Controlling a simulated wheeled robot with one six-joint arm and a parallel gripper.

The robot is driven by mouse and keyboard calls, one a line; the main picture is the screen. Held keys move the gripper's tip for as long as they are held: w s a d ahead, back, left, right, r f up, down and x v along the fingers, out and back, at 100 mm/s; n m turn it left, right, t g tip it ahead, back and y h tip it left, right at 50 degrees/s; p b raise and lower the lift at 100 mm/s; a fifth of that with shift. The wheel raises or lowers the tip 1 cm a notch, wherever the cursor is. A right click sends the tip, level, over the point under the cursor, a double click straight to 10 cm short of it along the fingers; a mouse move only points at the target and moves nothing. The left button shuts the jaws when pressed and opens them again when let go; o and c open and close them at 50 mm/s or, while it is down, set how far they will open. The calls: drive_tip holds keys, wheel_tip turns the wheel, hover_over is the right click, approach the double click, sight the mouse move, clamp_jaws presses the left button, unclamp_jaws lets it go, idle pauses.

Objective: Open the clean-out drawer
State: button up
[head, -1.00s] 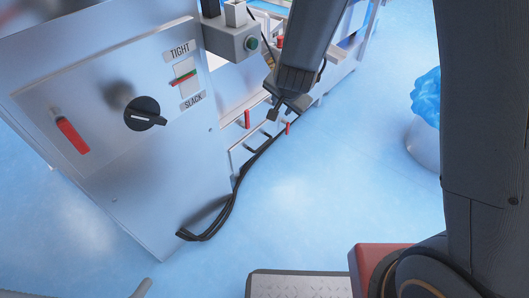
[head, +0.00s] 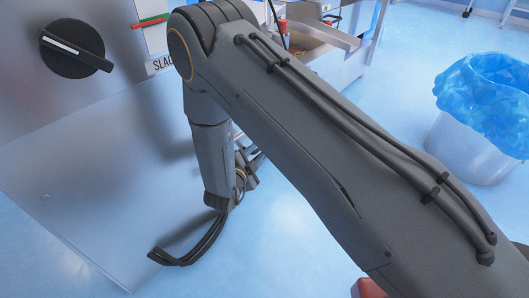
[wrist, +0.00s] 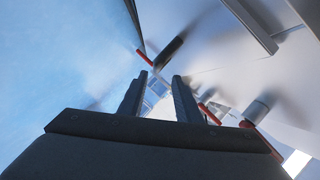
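My gripper (wrist: 159,82) is open in the wrist view, with its two dark fingers apart and nothing clearly between them. Beyond the fingertips, a short dark bar handle (wrist: 168,52) stands out from a pale machine face (wrist: 215,65). I cannot tell for certain whether this handle is the clean-out drawer's, and I see no clear drawer outline. A gap seems to remain between handle and fingers. In the head view my arm hides the drawer area, and my gripper (head: 246,172) shows only partly, low beside the machine.
A steel cabinet (head: 100,185) with a black knob (head: 75,50) stands left. Red levers (wrist: 208,113) and a grey bar (wrist: 252,28) are near my gripper. A blue-lined bin (head: 480,140) stands right. Open blue floor lies between.

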drive_tip(key=b+x, duration=0.1)
drive_tip(key=x, duration=0.1)
drive_tip(key=b+x, duration=0.1)
drive_tip(key=x, duration=0.2)
drive_tip(key=b+x, duration=0.2)
drive_tip(key=shift+w+d+f, duration=0.15)
drive_tip(key=shift+w+f, duration=0.1)
drive_tip(key=shift+f, duration=0.15)
clamp_jaws()
